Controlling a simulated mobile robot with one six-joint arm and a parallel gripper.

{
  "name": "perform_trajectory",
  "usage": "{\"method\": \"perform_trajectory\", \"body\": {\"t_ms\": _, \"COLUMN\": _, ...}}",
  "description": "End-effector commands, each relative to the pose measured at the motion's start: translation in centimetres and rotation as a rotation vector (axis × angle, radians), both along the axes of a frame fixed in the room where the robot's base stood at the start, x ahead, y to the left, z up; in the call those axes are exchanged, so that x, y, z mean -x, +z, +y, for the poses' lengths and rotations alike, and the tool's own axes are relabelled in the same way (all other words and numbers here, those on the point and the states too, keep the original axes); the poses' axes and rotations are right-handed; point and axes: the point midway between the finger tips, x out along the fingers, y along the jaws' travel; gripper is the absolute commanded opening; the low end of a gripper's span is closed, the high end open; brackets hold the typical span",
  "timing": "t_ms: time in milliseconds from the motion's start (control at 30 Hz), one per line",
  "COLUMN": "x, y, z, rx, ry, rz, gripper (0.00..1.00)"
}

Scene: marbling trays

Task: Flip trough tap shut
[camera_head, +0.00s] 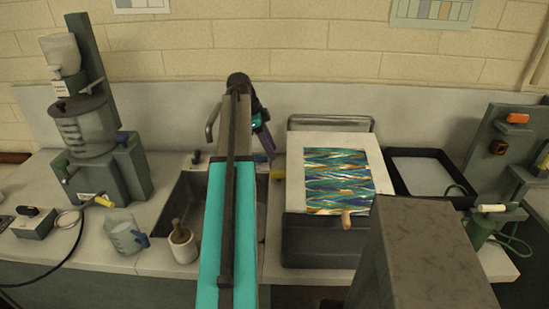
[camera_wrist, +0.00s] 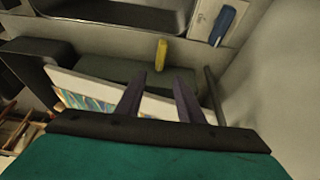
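The marbling trough (camera_head: 312,252) is a dark grey box right of the sink, with a white-bordered marbled sheet (camera_head: 340,172) over it. A yellow lever (camera_head: 278,174), apparently the trough tap, sticks out at the trough's left side. It also shows in the wrist view (camera_wrist: 161,55), just beyond and between my fingertips, apart from them. My gripper (camera_wrist: 160,75) is open and empty, its two dark purple fingers spread. In the head view my gripper (camera_head: 264,143) is at the back, above and left of the lever, partly hidden by my arm.
A blue handle (camera_wrist: 222,26) on a pale plate is near the sink. The sink (camera_head: 188,205) is partly behind my arm. A mortar with pestle (camera_head: 182,243) and a clear jug (camera_head: 124,236) stand left. A black tray (camera_head: 405,160) lies right of the sheet. The wall is close behind.

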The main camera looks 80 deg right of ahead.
Motion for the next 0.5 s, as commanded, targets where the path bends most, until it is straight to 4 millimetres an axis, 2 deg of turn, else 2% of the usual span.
{"method": "perform_trajectory", "body": {"t_ms": 200, "x": -1.0, "y": 2.3, "z": 0.0, "rx": 0.001, "ry": 0.002, "rz": 0.0, "gripper": 0.34}}
{"method": "perform_trajectory", "body": {"t_ms": 500, "x": -1.5, "y": 3.5, "z": 0.2, "rx": 0.0, "ry": 0.001, "rz": 0.0, "gripper": 0.34}}
